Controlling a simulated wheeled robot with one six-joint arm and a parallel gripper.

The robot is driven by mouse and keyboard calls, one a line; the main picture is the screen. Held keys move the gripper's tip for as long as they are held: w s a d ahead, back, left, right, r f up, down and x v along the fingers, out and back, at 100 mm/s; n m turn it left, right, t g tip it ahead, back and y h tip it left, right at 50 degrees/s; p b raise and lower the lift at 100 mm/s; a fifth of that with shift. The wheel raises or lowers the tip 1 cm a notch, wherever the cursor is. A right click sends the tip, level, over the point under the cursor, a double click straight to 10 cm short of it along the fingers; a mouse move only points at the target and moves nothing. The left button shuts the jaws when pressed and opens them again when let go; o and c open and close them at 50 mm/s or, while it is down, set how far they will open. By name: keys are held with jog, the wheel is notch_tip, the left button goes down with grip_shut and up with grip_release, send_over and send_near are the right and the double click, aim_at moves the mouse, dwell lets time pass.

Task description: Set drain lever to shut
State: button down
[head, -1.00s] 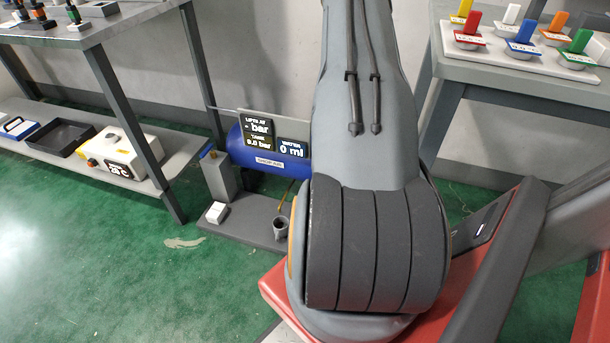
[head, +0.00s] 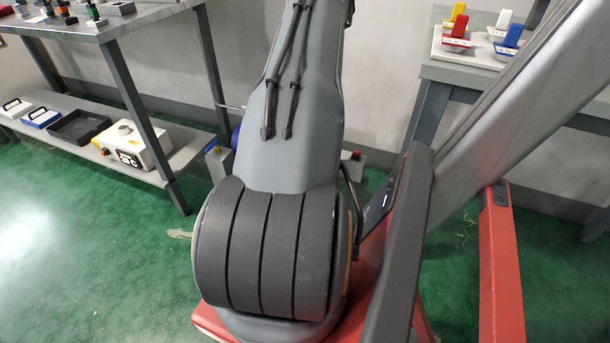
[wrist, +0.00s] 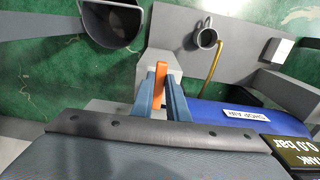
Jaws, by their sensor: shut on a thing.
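In the wrist view my gripper (wrist: 160,92) is shut on an orange lever (wrist: 161,72), with one blue finger on each side of it. The lever is beside the blue shop-air tank (wrist: 215,116). Its pivot and exact setting are hidden. A brass pipe (wrist: 216,62) runs from the tank side to a small grey cup (wrist: 206,38). The tank display (wrist: 300,148) reads 0.0 bar. In the head view my arm hides the gripper, the lever and most of the tank (head: 236,136).
A grey post (head: 219,162) stands left of my arm in the head view. The left bench's lower shelf (head: 178,150) holds a black tray (head: 78,127) and a beige box (head: 130,145). A right table (head: 455,76) carries coloured handles. Green floor is open at front left.

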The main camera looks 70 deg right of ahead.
dwell(0.3)
jog(key=c, duration=1.7)
grip_release()
jog(key=shift+r+p, duration=0.3)
jog(key=shift+r, duration=3.6)
